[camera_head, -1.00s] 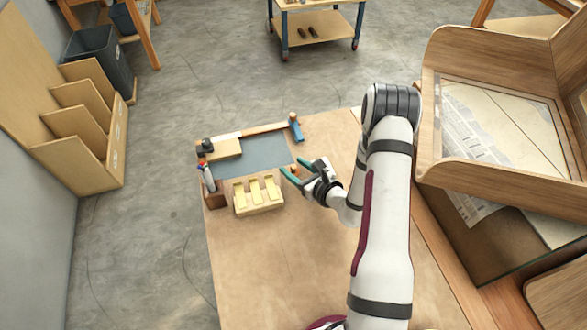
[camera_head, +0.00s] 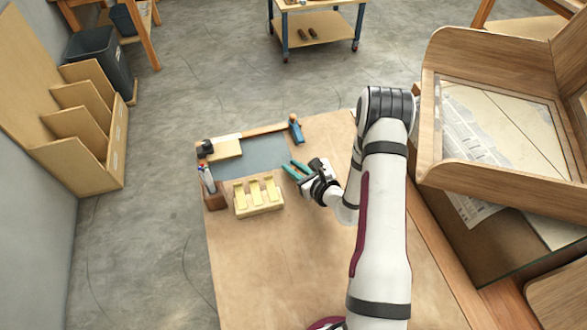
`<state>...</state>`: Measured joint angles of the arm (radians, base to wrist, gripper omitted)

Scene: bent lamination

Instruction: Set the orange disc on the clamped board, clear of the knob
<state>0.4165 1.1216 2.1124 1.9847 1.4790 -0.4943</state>
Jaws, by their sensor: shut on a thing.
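The board (camera_head: 227,149) is a small pale wooden piece at the back left of the table, with a black clamp and its knob (camera_head: 206,146) at its left end. The upper face of the board right of the knob looks bare. My gripper (camera_head: 293,169), with teal fingers, is at the right edge of the grey-blue mat, right of and nearer than the board. Its fingers are close together, shut on the orange disc. The disc is too small and too covered by the fingers to make out clearly.
A pale block with yellow slots (camera_head: 258,197) stands left of my gripper. A pen holder (camera_head: 213,195) is at the table's left edge. A blue tool (camera_head: 296,130) lies at the back by a wooden strip. The grey-blue mat (camera_head: 255,155) between is clear.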

